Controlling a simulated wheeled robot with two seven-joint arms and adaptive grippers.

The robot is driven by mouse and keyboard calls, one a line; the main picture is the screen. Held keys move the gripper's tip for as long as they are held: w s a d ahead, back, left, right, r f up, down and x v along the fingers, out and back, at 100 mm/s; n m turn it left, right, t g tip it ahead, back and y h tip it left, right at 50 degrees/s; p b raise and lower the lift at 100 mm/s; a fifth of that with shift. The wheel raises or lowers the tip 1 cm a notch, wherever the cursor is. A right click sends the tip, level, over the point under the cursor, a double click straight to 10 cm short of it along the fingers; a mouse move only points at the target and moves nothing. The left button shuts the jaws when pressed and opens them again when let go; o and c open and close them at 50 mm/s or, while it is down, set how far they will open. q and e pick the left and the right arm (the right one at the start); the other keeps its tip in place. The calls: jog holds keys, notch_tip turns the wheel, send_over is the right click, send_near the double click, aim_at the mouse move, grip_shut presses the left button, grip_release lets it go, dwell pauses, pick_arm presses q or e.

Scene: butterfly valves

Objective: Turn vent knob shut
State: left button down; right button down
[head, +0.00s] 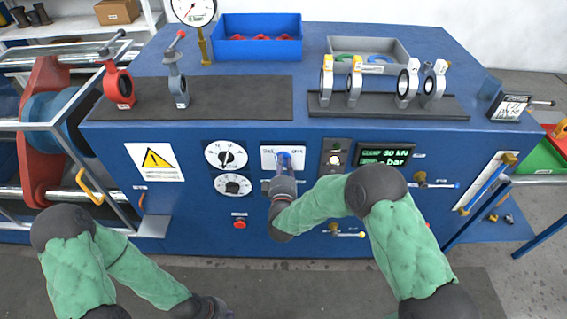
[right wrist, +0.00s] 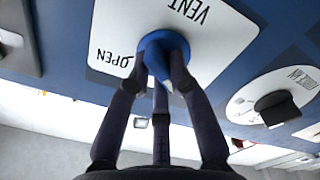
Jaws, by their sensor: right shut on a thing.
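The blue vent knob (head: 291,158) sits on a white label plate (head: 268,153) on the front of the blue bench. In the right wrist view the knob (right wrist: 158,42) shows upside down with the words VENT and OPEN on its plate (right wrist: 215,40). My right gripper (head: 284,172) is shut on the knob, and its dark fingers close around it in the right wrist view (right wrist: 163,62). The fingers hide part of the knob. My left gripper (head: 215,309) is low at the bottom edge, away from the panel, and its fingers are too unclear to read.
Two dials (head: 226,155) are left of the knob and a dark switch plate (head: 335,157) and green display (head: 386,154) right of it. A red button (head: 239,225) is below. Valves (head: 354,82), a blue bin (head: 257,48) and a gauge (head: 194,10) stand on top.

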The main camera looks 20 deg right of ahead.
jog(key=shift+n, duration=0.4)
jog(key=c, duration=1.1)
grip_release()
jog(key=v, duration=1.2)
